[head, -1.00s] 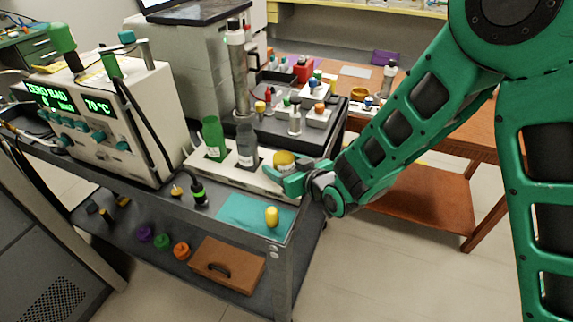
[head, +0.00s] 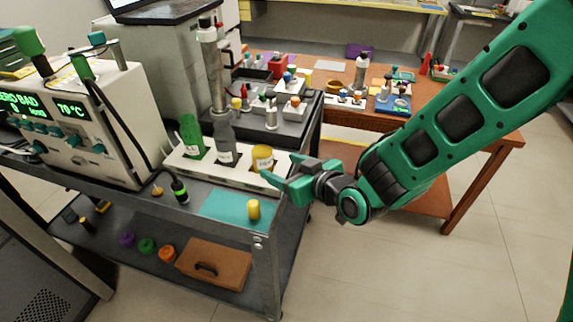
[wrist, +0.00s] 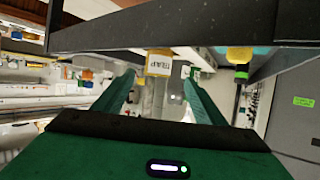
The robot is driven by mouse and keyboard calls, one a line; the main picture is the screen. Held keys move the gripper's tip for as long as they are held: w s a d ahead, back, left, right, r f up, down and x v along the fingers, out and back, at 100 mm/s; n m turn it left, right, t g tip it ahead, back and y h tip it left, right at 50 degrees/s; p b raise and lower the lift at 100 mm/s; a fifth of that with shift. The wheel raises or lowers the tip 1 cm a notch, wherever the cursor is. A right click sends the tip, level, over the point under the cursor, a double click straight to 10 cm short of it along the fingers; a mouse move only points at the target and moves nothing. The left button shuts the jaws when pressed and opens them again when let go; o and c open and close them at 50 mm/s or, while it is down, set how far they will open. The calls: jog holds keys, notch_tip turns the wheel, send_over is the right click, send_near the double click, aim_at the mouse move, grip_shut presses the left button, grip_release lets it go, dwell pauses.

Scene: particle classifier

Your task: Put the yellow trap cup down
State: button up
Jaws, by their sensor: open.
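The yellow trap cup (head: 262,158) stands upright in the right-hand opening of the white rack (head: 205,172) on the cart.
A green bottle (head: 191,137) and a grey bottle (head: 224,140) fill the rack's other openings. A dark tray (head: 285,125) lies behind. Open floor is to the right.

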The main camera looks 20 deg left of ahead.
jog(key=shift+s+d+r, duration=0.1)
jog(key=shift+s+d, duration=0.05)
jog(key=shift+d, duration=0.3)
jog(key=w+d+r+m+h, duration=0.1)
jog(key=w+d+m+h, duration=0.15)
jog(key=d, duration=0.85)
jog(key=w+d+m+h, duration=0.2)
jog(key=d+h, duration=0.1)
jog(key=d, duration=0.8)
jog(key=w+d+r+m+h, duration=0.1)
jog(key=w+d+m+h, duration=0.15)
jog(key=d, duration=0.95)
jog(key=s+d+r+m+g+h, duration=0.1)
jog(key=s+d+m+g+h, duration=0.1)
jog(key=s+d, duration=0.45)
jog(key=s+d+r+m+g+h, duration=0.1)
jog(key=s+d+m+g+h, duration=0.2)
jog(key=d, duration=0.7)
jog(key=s+d+r+m+g+y, duration=0.1)
jog(key=s+d+m, duration=0.1)
jog(key=s, duration=0.7)
jog(key=s+d+r+m+g+y, duration=0.1)
jog(key=s+d, duration=0.4)
jog(key=s, duration=0.5)
jog(key=r+m+g, duration=0.1)
jog(key=m, duration=0.1)
jog(key=shift+m, duration=0.3)
jog(key=shift+w, duration=0.1)
